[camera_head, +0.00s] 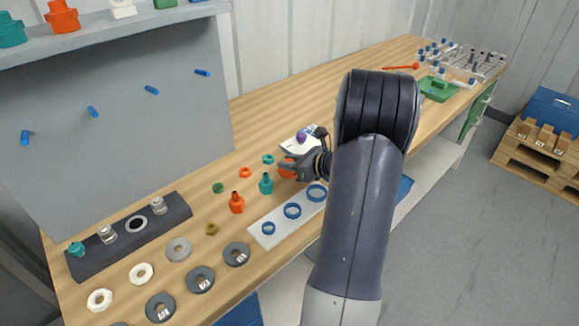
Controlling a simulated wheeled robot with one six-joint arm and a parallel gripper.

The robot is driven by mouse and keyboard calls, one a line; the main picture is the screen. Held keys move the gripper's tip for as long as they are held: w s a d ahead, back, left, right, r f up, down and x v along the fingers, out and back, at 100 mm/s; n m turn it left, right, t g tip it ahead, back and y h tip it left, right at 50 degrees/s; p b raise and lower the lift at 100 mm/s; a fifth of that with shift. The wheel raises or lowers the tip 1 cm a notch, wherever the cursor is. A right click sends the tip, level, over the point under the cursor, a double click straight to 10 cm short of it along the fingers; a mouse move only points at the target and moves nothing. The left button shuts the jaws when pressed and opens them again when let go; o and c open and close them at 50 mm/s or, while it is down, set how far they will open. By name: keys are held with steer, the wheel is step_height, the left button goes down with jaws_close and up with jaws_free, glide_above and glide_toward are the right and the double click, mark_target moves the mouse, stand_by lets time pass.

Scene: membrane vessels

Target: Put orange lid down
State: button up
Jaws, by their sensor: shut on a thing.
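My gripper (294,166) is over the middle of the wooden bench, partly hidden behind my own arm. It is shut on the orange lid (286,173), of which only a part shows beside the fingers. I cannot tell whether the lid touches the bench. A small orange vessel (237,203) and a teal vessel (266,184) stand upright to the left of the gripper. A small orange ring-like piece (245,172) and a teal one (268,159) lie behind them.
A white strip (280,230) with blue rings lies in front. A white board (297,146) with a purple knob is behind the gripper. A dark block (128,236) and several washers lie left. A green tray (437,89) is far right. Bare wood (215,270) shows front left.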

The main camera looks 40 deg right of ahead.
steer(key=shift+f, duration=0.75)
steer(key=shift+f, duration=0.1)
steer(key=shift+f, duration=0.15)
steer(key=o, duration=1)
steer(key=shift+r, duration=0.2)
steer(key=shift+s+r, duration=0.1)
steer(key=shift+r, duration=0.05)
steer(key=v, duration=1.1)
steer(key=shift+s+d+r, duration=0.1)
steer(key=shift+s+d, duration=0.05)
steer(key=shift+s, duration=0.2)
